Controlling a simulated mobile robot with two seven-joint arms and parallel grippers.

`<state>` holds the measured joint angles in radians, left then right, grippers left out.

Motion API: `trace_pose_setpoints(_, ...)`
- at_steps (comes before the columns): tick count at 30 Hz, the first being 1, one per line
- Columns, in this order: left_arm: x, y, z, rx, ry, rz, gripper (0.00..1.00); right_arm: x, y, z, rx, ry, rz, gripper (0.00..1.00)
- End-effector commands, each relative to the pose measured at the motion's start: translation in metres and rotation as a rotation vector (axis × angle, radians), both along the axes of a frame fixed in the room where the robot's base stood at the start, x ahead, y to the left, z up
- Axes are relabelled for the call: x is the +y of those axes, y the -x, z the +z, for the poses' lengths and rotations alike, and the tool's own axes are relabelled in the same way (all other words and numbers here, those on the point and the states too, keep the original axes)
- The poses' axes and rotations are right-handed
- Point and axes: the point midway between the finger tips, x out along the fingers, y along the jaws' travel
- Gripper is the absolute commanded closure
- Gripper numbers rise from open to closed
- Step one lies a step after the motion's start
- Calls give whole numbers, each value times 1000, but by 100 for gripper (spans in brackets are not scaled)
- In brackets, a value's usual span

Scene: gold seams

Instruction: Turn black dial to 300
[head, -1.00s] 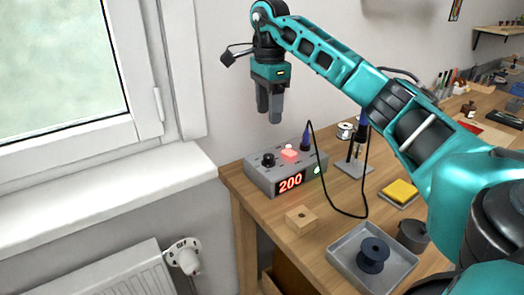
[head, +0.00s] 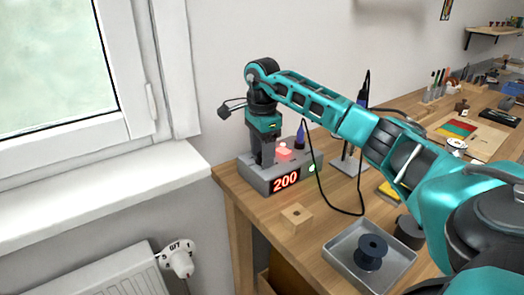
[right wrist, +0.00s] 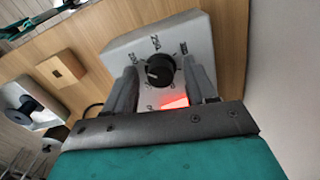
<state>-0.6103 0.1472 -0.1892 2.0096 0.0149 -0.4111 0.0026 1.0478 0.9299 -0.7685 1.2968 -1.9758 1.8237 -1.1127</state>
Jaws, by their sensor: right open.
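The grey control box (head: 254,173) stands at the left end of the wooden bench, and its red display (head: 286,181) reads 200. In the head view my right gripper (head: 263,160) points straight down over the box's left part and hides the dial. In the right wrist view the black dial (right wrist: 160,70), with a white pointer mark, lies between the two fingers of my right gripper (right wrist: 162,82). The fingers are open, one on each side of the dial, with gaps to it. A lit red button (head: 284,152) is beside the dial. My left gripper is out of view.
A wooden block with a hole (head: 297,217) stands in front of the box. A grey tray (head: 403,265) with a dark spool (head: 371,252) is to the right. A black cable loops from the box across the bench. The window sill (head: 100,205) is at the left.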

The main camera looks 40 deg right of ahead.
Motion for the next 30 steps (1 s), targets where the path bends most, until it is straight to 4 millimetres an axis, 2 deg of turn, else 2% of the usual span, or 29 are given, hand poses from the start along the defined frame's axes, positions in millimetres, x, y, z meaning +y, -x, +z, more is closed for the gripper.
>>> trace_pose_setpoints(2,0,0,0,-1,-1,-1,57,0,0,0,0,0,0,44)
trace_pose_setpoints(19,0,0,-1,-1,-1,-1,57,0,0,0,1,0,0,99)
trace_pose_setpoints(30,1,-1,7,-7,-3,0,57,0,0,2,3,-1,-59,100)
